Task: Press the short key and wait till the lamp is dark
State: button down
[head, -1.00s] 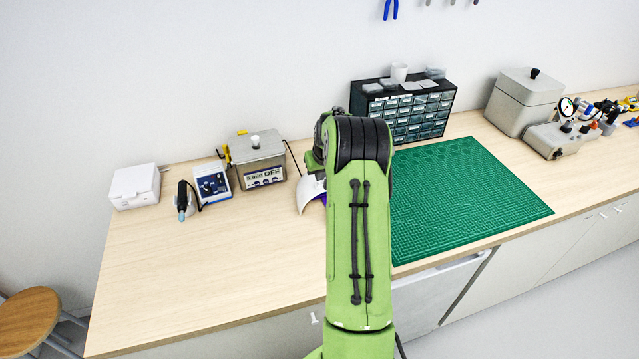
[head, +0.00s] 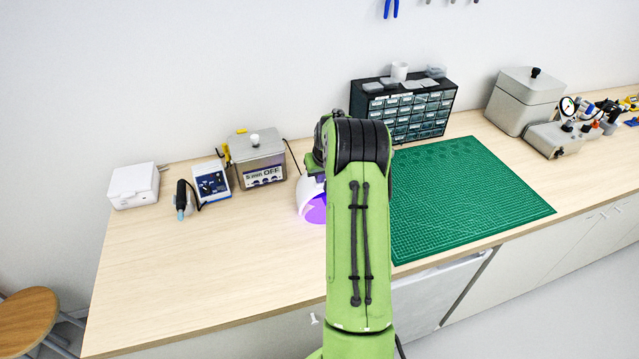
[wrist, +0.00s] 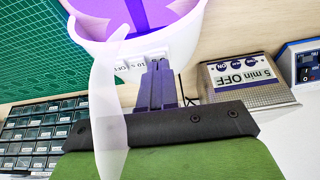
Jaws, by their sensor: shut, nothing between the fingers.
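The lamp is a white hood that glows purple inside. In the head view it (head: 303,196) stands on the bench, partly hidden behind my arm. In the wrist view it (wrist: 190,22) fills the top, its purple inside lit. A small white panel on its side bears a label (wrist: 130,67) with "10 s" and "OFF", seen upside down. My gripper (wrist: 155,66) is shut and empty, its fingertips at this panel. The fingers cover part of the panel. I cannot make out the short key itself or whether the tips touch it.
A grey box (head: 258,160) marked "5 min OFF" stands left of the lamp, with a blue-and-white unit (head: 211,181) beyond it. A green mat (head: 460,200) lies right of my arm, with a drawer cabinet (head: 410,112) behind. The front left bench is clear.

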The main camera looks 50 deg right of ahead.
notch_tip(320, 180, up, 10)
jog(key=p, duration=0.6)
dwell(0.4)
